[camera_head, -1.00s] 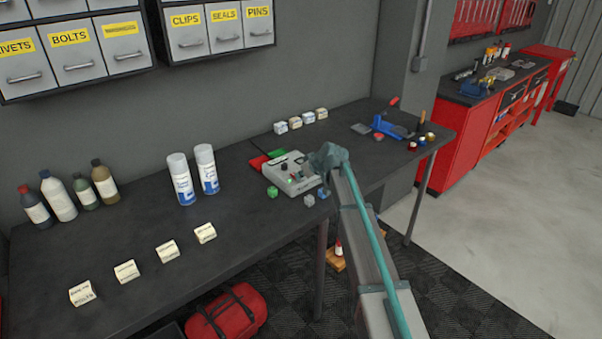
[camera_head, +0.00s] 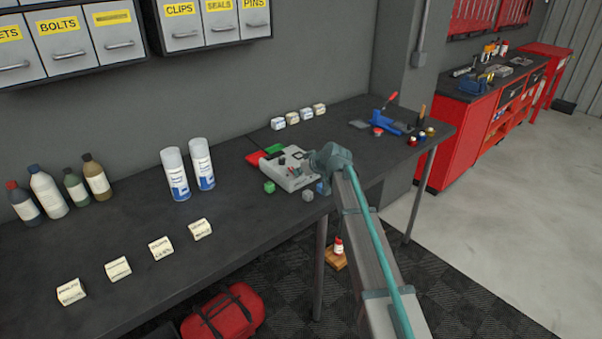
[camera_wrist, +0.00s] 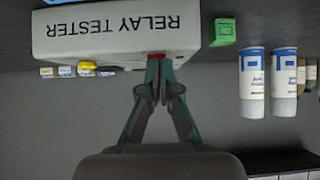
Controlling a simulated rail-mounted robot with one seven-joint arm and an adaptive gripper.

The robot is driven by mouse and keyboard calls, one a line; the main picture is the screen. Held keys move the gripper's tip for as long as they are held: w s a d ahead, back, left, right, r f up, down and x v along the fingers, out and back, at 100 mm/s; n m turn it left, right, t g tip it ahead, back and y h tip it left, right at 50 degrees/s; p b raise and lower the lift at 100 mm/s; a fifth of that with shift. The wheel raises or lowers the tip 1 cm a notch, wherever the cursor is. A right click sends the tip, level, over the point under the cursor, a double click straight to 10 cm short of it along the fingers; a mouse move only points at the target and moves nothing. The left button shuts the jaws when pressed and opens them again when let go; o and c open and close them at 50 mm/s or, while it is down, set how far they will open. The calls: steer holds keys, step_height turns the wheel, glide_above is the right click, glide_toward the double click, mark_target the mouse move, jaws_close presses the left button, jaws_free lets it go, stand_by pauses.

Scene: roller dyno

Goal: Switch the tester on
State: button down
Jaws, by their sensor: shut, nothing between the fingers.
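The relay tester (camera_head: 274,172) is a pale grey box on the dark workbench. In the wrist view its side (camera_wrist: 110,38) reads "RELAY TESTER" upside down. My gripper (camera_head: 304,168) is at the tester's right side in the head view. In the wrist view its closed fingertips (camera_wrist: 158,62) are at the tester's edge, by a small red part (camera_wrist: 135,69) they partly hide. A yellow part (camera_wrist: 87,65) sticks out farther left along that edge. I cannot tell whether the fingertips touch the red part, or the switch's position.
A green cube (camera_head: 269,186) and a grey cube (camera_head: 307,195) lie in front of the tester. Two spray cans (camera_head: 175,175) stand to the left. White labelled blocks (camera_head: 201,229) lie along the bench front.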

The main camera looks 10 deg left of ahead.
steer(key=shift+r, duration=0.7)
steer(key=r+b+v, duration=0.1)
steer(key=b+v, duration=0.1)
steer(key=v, duration=1.1)
steer(key=shift+w+a, duration=0.25)
steer(key=shift+a, duration=0.05)
